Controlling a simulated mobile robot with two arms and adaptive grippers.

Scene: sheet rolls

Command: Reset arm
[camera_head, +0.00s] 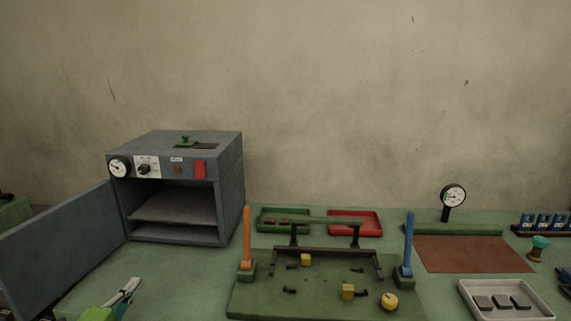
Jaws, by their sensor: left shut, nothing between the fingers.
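My left gripper (127,290) shows at the lower left, its fingers shut with nothing between them. It is over the green bench top, in front of a grey oven (183,190) and to the right of the oven's open door (58,245). It appears apart from both. Only the gripper's front part shows; the picture's bottom edge cuts off the rest. My right gripper is not in view.
A green fixture board (250,300) with an orange lever (247,235), a blue lever (409,242) and yellow blocks fills the middle. Behind it are a green tray (268,229) and a red tray (372,215). A brown mat (470,254), dial gauge (453,196) and grey tray (540,312) are right.

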